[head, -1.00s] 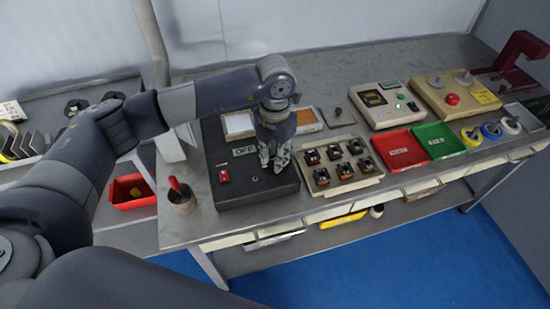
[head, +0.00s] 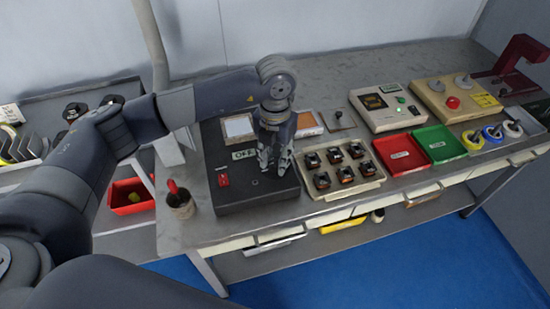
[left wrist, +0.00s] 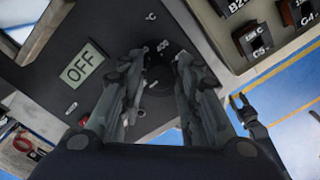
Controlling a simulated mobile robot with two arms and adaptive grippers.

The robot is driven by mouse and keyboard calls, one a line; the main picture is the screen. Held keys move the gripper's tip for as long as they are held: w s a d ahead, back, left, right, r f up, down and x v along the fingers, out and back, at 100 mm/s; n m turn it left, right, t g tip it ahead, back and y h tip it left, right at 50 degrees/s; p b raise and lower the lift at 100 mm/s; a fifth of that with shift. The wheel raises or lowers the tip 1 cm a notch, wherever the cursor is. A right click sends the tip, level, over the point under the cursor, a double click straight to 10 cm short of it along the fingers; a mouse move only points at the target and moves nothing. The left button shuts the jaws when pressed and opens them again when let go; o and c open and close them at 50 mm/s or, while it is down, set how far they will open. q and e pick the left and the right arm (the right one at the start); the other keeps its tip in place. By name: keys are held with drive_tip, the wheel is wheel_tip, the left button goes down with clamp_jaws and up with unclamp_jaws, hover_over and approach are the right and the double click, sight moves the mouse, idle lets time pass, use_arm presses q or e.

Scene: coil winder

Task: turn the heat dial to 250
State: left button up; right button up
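The heat station is a black box (head: 231,199) on the bench. Its small display (head: 245,154) reads OFF, also in the left wrist view (left wrist: 82,65). The round black heat dial (left wrist: 160,76) lies between the fingers of my left gripper (left wrist: 160,64). A 400 mark and a °C mark show beside it in that view. My left gripper (head: 275,172) points down at the box, with its fingers apart on both sides of the dial. I cannot tell whether they touch it. The head view hides the dial behind the gripper. My right gripper is not in view.
A red switch (head: 223,180) and a cup with a red-handled tool (head: 180,201) are to the left. A cream tray (head: 350,187) of coil parts stands close on the right. Red (head: 399,154) and green (head: 440,144) trays lie beyond it.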

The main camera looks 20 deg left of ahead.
sight(275, 163)
use_arm(q)
drive_tip(key=shift+o, duration=0.3)
drive_tip(key=shift+f, duration=0.1)
wheel_tip(275, 163, up, 12)
idle(0.4)
drive_tip(key=shift+s, duration=0.1)
idle(0.3)
